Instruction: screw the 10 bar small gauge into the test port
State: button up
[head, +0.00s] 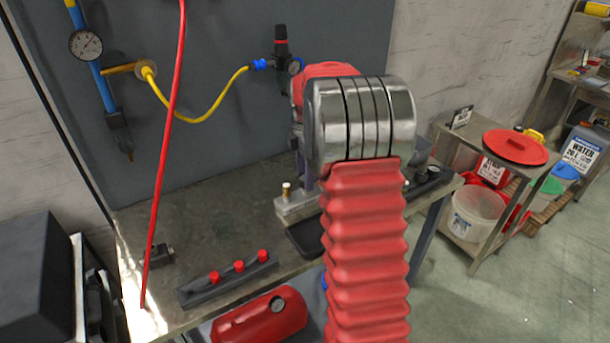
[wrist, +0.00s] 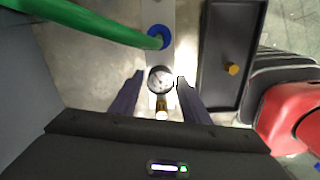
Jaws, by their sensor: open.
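A small round gauge (wrist: 160,79) with a pale dial and dark rim shows in the wrist view, with a brass fitting (wrist: 162,105) just below it. My gripper (wrist: 160,88) is open, with one dark finger on each side of the gauge. The right finger looks very close to it; I cannot tell whether it touches. The gauge is over a light metal bar (wrist: 160,15); whether its stem is in a port is unclear. In the head view my red-sleeved arm hides the gauge and most of the gripper. A brass fitting (head: 286,190) stands on a metal block (head: 297,207) there.
A green hose (wrist: 95,22) runs to a blue ring (wrist: 157,37) above the gauge. A dark tray (wrist: 228,95) holding a brass piece (wrist: 232,69) lies right. A rack with red knobs (head: 228,278) sits on the bench; a red hose (head: 165,140) hangs left.

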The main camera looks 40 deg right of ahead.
jog(key=n, duration=0.9)
jog(key=shift+n, duration=0.4)
jog(key=shift+c, duration=0.2)
